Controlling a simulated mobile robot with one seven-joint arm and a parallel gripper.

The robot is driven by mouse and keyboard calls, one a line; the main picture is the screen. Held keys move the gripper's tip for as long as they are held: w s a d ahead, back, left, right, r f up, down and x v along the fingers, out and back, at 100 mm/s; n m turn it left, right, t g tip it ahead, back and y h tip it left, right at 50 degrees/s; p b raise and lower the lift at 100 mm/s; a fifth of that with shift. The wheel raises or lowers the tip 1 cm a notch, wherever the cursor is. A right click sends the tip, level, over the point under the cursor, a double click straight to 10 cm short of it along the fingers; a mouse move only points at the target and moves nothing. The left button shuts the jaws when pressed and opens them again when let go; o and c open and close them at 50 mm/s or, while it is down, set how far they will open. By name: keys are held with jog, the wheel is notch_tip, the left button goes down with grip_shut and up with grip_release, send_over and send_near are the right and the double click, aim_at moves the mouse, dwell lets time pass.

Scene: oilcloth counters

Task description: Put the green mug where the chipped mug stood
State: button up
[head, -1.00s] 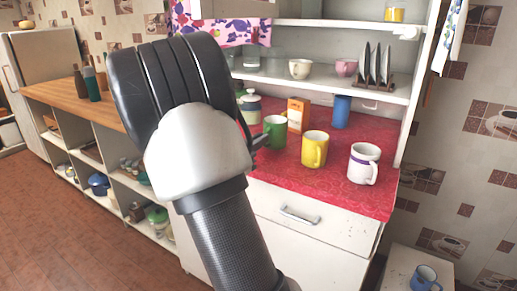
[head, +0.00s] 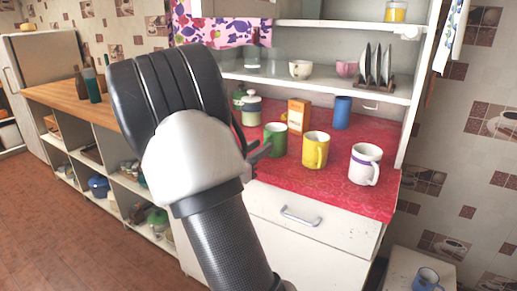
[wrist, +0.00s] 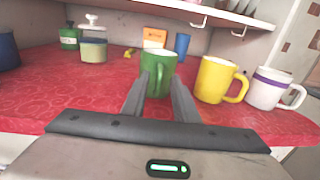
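The green mug (head: 275,139) stands upright on the red counter, left of the yellow mug (head: 316,151). In the wrist view the green mug (wrist: 157,74) is straight ahead, its handle towards me. My gripper (wrist: 159,88) is open and empty, its fingers spread, pointing at the mug from the front. In the head view my gripper (head: 259,153) shows just left of the mug, partly hidden by my arm. No chip can be made out on any mug, so I cannot tell which is the chipped one.
A white mug with a purple band (head: 365,164) stands at right. A blue mug (head: 427,279) is on a low stand at lower right. Behind are an orange box (head: 298,116), a blue cup (head: 342,112) and a canister (head: 252,110). A shelf (head: 320,84) overhangs the counter's back.

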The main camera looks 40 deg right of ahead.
jog(key=shift+r+p, duration=0.25)
jog(key=shift+p, duration=0.05)
jog(key=v, duration=1.2)
jog(key=w+a+r+n+t+y, duration=0.4)
jog(key=w+a+n+t+y, duration=0.5)
jog(key=n, duration=0.7)
jog(key=s+a+r+n+g+y, duration=0.2)
jog(key=s+a+n+y, duration=0.4)
jog(key=a+n+y, duration=0.5)
jog(key=s+f+n+g+h, duration=0.1)
jog(key=s+f+n+g, duration=0.1)
jog(key=s+n, duration=0.9)
jog(key=s+d+f+n+g+h, duration=0.1)
jog(key=s+n+g, duration=0.4)
jog(key=s+n, duration=0.7)
jog(key=shift+s+f+h, duration=0.35)
jog(key=shift+f+h, duration=0.05)
jog(key=shift+f, duration=0.45)
